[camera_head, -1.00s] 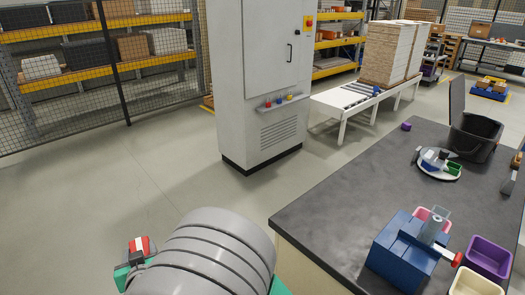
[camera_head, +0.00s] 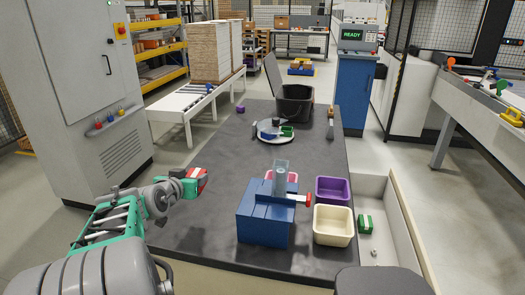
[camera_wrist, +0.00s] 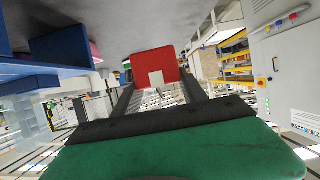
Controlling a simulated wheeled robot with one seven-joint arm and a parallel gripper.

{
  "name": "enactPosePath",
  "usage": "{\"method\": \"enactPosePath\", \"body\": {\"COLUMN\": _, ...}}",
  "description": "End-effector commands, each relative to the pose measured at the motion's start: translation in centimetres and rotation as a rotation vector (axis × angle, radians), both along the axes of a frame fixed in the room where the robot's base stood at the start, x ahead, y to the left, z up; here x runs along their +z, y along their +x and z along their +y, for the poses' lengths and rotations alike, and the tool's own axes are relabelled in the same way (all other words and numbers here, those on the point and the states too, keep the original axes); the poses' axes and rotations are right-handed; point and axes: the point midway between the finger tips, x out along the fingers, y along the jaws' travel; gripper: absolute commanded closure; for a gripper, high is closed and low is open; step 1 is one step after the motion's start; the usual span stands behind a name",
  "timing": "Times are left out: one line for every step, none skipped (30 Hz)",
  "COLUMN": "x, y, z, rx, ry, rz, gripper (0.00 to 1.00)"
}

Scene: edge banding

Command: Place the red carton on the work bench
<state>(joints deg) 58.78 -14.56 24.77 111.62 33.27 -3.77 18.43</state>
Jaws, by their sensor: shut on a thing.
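The red carton (camera_head: 203,180), with a white patch, is held at the end of my arm. In the wrist view the red carton (camera_wrist: 153,66) sits between the two dark fingers of my gripper (camera_wrist: 160,92). My gripper (camera_head: 193,184) is shut on it. In the head view they appear over the left edge of the dark-topped work bench (camera_head: 205,225). The height above the bench top is hard to tell. The bench top also shows upside down across the top of the wrist view (camera_wrist: 170,20).
A blue fixture (camera_head: 264,218) with a clear tube stands on the near bench. Purple (camera_head: 332,190) and cream (camera_head: 333,226) bins sit right of it. A round tray (camera_head: 275,131) and black bin (camera_head: 295,103) lie farther back. The bench's left middle is clear.

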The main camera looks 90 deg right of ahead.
Motion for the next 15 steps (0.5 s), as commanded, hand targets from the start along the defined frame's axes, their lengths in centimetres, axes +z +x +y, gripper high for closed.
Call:
{"method": "enactPosePath", "body": {"x": 0.2, "y": -1.7, "z": -0.5, "rx": -0.03, "ry": -0.002, "rz": -0.001, "gripper": 0.92}}
{"method": "enactPosePath", "body": {"x": 0.3, "y": -2.4, "z": -0.7, "rx": -0.042, "ry": -0.002, "rz": 0.0, "gripper": 0.92}}
{"method": "enactPosePath", "body": {"x": 0.4, "y": -3.2, "z": -0.9, "rx": -0.054, "ry": -0.002, "rz": 0.001, "gripper": 0.92}}
{"method": "enactPosePath", "body": {"x": 0.5, "y": -3.6, "z": -1.1, "rx": -0.06, "ry": -0.002, "rz": 0.001, "gripper": 0.92}}
{"method": "enactPosePath", "body": {"x": 0.6, "y": -3.8, "z": -1.1, "rx": -0.066, "ry": -0.002, "rz": 0.001, "gripper": 0.92}}
{"method": "enactPosePath", "body": {"x": 0.7, "y": -4.0, "z": -1.2, "rx": -0.068, "ry": -0.003, "rz": 0.001, "gripper": 0.92}}
{"method": "enactPosePath", "body": {"x": 0.7, "y": -4.0, "z": -1.2, "rx": -0.069, "ry": -0.002, "rz": 0.002, "gripper": 0.92}}
{"method": "enactPosePath", "body": {"x": 0.6, "y": -3.8, "z": -1.2, "rx": -0.067, "ry": -0.002, "rz": 0.002, "gripper": 0.92}}
{"method": "enactPosePath", "body": {"x": 0.5, "y": -3.4, "z": -1.2, "rx": -0.066, "ry": -0.001, "rz": 0.003, "gripper": 0.92}}
{"method": "enactPosePath", "body": {"x": 0.2, "y": -2.9, "z": -1.2, "rx": -0.065, "ry": 0.0, "rz": 0.003, "gripper": 0.92}}
{"method": "enactPosePath", "body": {"x": -0.1, "y": -2.3, "z": -1.3, "rx": -0.063, "ry": 0.001, "rz": 0.003, "gripper": 0.92}}
{"method": "enactPosePath", "body": {"x": -0.5, "y": -1.3, "z": -1.3, "rx": -0.06, "ry": 0.003, "rz": 0.005, "gripper": 0.92}}
{"method": "enactPosePath", "body": {"x": -0.9, "y": -0.4, "z": -1.3, "rx": -0.06, "ry": 0.003, "rz": 0.005, "gripper": 0.92}}
{"method": "enactPosePath", "body": {"x": -1.3, "y": 0.5, "z": -1.4, "rx": -0.059, "ry": 0.003, "rz": 0.006, "gripper": 0.92}}
{"method": "enactPosePath", "body": {"x": -1.8, "y": 1.6, "z": -1.4, "rx": -0.06, "ry": 0.002, "rz": 0.006, "gripper": 0.92}}
